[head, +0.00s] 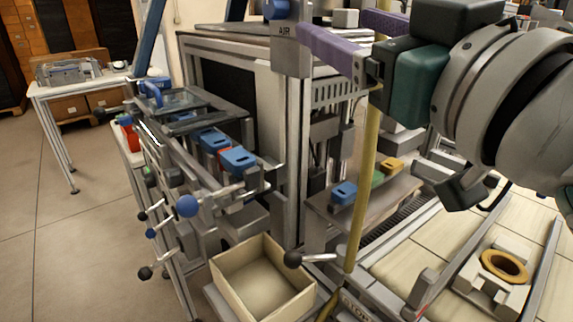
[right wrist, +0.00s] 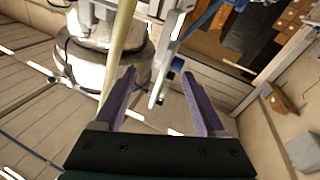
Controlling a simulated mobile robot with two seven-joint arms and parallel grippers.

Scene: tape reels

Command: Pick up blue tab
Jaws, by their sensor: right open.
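A blue tab (head: 343,193) stands on a small metal shelf (head: 375,212) right of the machine frame, beside a green tab (head: 377,178) and a yellow-orange tab (head: 393,164). More blue tabs (head: 238,159) sit on the rack at the left, with a red piece (head: 222,156) among them. My right gripper (head: 333,25) has purple fingers spread apart with nothing between them. It is high in the head view, apart from the tabs. It also shows in the right wrist view (right wrist: 159,73), where I cannot make out a tab. My left gripper is out of view.
A yellow upright pole (head: 363,180) runs in front of the shelf. An open cream box (head: 262,283) is at the bottom centre. Ball-ended levers (head: 187,206) stick out at the left. A grey holder with a yellow ring (head: 504,266) is at the lower right.

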